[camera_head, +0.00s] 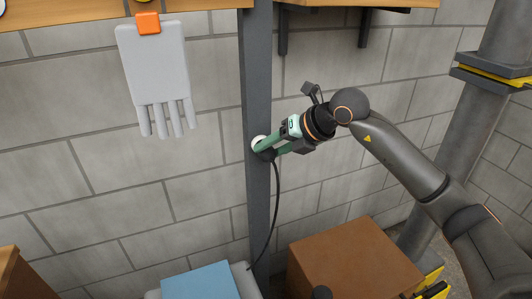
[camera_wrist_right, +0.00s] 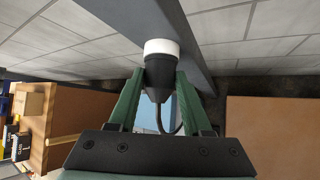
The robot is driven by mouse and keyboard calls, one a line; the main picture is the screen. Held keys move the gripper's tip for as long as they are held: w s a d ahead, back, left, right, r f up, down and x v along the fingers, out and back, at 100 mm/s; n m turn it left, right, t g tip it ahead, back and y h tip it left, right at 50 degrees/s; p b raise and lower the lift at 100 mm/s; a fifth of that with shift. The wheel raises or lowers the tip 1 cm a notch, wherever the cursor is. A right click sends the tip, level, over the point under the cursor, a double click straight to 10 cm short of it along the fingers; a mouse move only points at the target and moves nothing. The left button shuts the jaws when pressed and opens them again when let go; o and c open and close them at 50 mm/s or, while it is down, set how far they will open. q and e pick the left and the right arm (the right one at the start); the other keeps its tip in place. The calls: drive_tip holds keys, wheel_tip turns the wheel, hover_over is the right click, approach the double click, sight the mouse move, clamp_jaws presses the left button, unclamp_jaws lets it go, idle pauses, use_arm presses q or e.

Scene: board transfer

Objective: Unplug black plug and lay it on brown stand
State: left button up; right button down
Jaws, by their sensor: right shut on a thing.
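The black plug (camera_wrist_right: 158,78) is at the white round socket (camera_wrist_right: 161,46) on the grey post (camera_head: 257,80), with no clear gap between them. My right gripper (camera_head: 264,150) is shut on the plug, its green fingers on either side of it in the right wrist view. In the head view the fingers mostly hide the plug, and the socket (camera_head: 257,141) shows at their tips. A black cable (camera_head: 276,195) hangs from the plug along the post. The brown stand (camera_head: 350,255) is a box at the lower right, below my right arm. My left gripper is not in view.
A grey glove (camera_head: 160,75) hangs by an orange clip on the block wall, left of the post. Shelves run along the top. A blue object (camera_head: 200,282) lies at the bottom. A grey column (camera_head: 490,80) stands at the right. The stand's top looks mostly clear.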

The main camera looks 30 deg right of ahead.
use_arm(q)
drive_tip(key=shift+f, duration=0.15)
use_arm(e)
drive_tip(key=shift+s+f, duration=0.1)
drive_tip(key=shift+s, duration=0.1)
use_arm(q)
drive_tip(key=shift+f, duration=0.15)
use_arm(e)
drive_tip(key=shift+s, duration=0.4)
use_arm(q)
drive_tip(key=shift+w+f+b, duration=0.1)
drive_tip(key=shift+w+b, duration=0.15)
drive_tip(key=shift+b, duration=0.25)
use_arm(e)
drive_tip(key=shift+s, duration=0.75)
drive_tip(key=shift+s, duration=0.1)
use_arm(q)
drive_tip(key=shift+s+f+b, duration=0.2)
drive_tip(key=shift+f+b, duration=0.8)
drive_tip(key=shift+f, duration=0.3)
use_arm(e)
drive_tip(key=s, duration=0.4)
drive_tip(key=shift+s+a, duration=0.2)
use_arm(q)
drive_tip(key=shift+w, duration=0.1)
